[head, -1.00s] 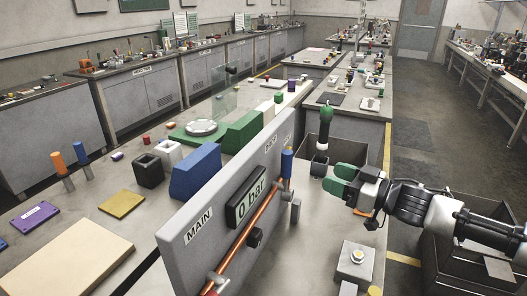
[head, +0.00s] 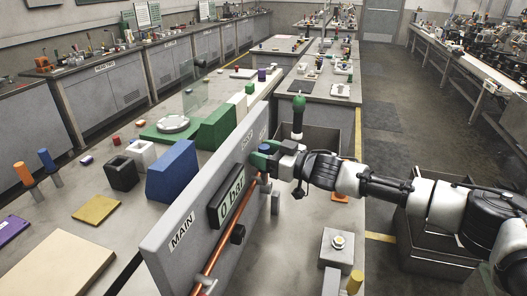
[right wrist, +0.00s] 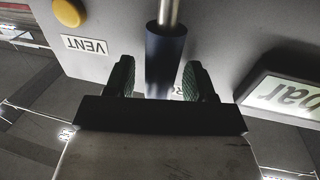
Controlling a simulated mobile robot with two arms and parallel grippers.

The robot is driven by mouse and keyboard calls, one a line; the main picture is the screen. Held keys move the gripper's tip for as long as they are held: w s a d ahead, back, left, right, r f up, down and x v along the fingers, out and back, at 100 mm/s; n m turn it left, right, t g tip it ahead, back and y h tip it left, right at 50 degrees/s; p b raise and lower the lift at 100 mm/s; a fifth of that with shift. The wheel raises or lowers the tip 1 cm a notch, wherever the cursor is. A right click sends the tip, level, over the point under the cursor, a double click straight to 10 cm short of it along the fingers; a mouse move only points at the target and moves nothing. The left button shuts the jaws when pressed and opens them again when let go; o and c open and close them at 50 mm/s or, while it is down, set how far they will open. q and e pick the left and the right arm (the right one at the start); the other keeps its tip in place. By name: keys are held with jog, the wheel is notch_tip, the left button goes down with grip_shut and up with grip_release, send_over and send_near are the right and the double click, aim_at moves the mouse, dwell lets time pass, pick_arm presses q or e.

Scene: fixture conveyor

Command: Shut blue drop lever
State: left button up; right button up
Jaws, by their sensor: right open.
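The blue lever handle (right wrist: 165,55) stands out from the grey panel on a metal shaft, seen in the right wrist view. My right gripper (right wrist: 159,68) is open, with one green-padded finger on each side of the handle. I see gaps on both sides, so the fingers look apart from it. In the head view my right gripper (head: 262,152) is at the far end of the panel (head: 165,255), and it hides most of the lever. The orange pipe (head: 225,240) runs along the panel's face to there. My left gripper is not in view.
The gauge display (head: 232,191) reads 0 bar. A VENT label (right wrist: 85,45) and a yellow button (right wrist: 68,12) are near the lever. A grey box with a button (head: 337,243) sits on the bench to the right.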

grip_shut()
dwell(0.4)
jog(key=shift+s+a+f+n+y+b, duration=0.2)
jog(key=shift+s+a+n+b, duration=0.1)
jog(key=shift+s+n, duration=0.5)
jog(key=shift+s+a+f+n+y+b, duration=0.1)
jog(key=shift+s+a+n+y+b, duration=0.25)
jog(key=shift+n, duration=0.65)
jog(key=shift+s+a+f+n+b, duration=0.25)
jog(key=shift+s+n, duration=0.35)
jog(key=shift+n, duration=0.35)
jog(key=shift+s+a+f+n+b, duration=0.15)
jog(key=shift+s+f+n+b, duration=0.1)
jog(key=shift+s+n, duration=0.55)
jog(key=shift+w+n, duration=0.2)
jog(key=shift+n, duration=0.05)
grip_release()
